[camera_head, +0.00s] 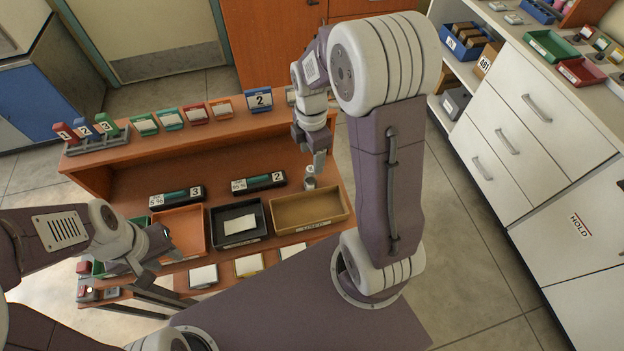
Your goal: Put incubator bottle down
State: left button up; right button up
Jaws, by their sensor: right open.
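A small pale bottle with a dark lower part (309,183) stands at the right end of the brown desk (235,165), just beyond the tan tray's right corner. I take it to be the incubator bottle; it is small and partly hidden by my gripper. My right gripper (318,164) points down right above and beside the bottle, its jaws open. I cannot tell whether a finger touches the bottle. My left gripper (160,262) is open and empty at the desk's left front, near the orange tray.
An orange tray (181,207), a black tray (264,220) and a tan tray (345,204) line the desk. Behind them lie two dark labelled boxes (177,197). Numbered bottles in a rack (90,147) and small coloured trays stand on the raised back shelf. White drawers (515,120) stand right.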

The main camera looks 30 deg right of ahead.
aim_at(311, 175)
jog(key=f, duration=0.3)
jog(key=shift+s+a+f, duration=0.2)
jog(key=shift+s, duration=0.1)
jog(key=shift+w+f, duration=0.15)
jog(key=shift+f, duration=0.25)
jog(key=f, duration=0.2)
jog(key=f+b, duration=0.1)
jog(key=f, duration=0.1)
jog(key=shift+s+a, duration=0.15)
jog(key=shift+s, duration=0.05)
jog(key=shift+w+f, duration=0.1)
jog(key=shift+f, duration=0.2)
grip_shut()
